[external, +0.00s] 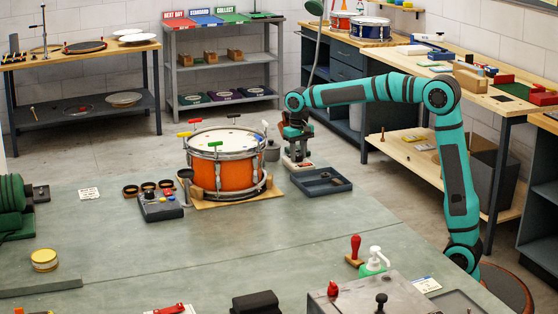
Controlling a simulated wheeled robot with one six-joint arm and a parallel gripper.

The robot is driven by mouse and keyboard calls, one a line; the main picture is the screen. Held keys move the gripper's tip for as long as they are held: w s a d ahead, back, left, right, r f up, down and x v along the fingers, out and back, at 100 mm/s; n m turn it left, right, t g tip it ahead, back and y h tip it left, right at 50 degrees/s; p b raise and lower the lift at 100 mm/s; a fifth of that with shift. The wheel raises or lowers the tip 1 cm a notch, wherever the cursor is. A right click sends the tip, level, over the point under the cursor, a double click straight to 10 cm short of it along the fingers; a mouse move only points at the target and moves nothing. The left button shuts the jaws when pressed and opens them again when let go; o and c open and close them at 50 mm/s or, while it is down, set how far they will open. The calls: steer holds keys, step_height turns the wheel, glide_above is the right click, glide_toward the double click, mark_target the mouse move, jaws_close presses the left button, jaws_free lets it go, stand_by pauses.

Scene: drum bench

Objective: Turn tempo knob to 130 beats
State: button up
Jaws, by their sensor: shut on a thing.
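A small device with a pale front and reddish base (298,164) stands on the green bench, right of the orange drum (224,168). My gripper (297,151) points down directly over this device, and its jaws are shut at the top of it. The tempo knob itself is hidden by the jaws, and no dial reading is legible at this size.
A dark shallow tray (321,181) lies right of the device, and a grey cup (272,149) stands close on its left. The drum stands on a wooden board (207,204). A dark box with small knobs (161,206) sits left of the drum. The middle of the bench is clear.

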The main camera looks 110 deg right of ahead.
mark_target(298, 155)
steer(key=shift+m, duration=1.6)
steer(key=o, duration=0.7)
step_height(298, 155, up, 17)
steer(key=shift+r, duration=0.2)
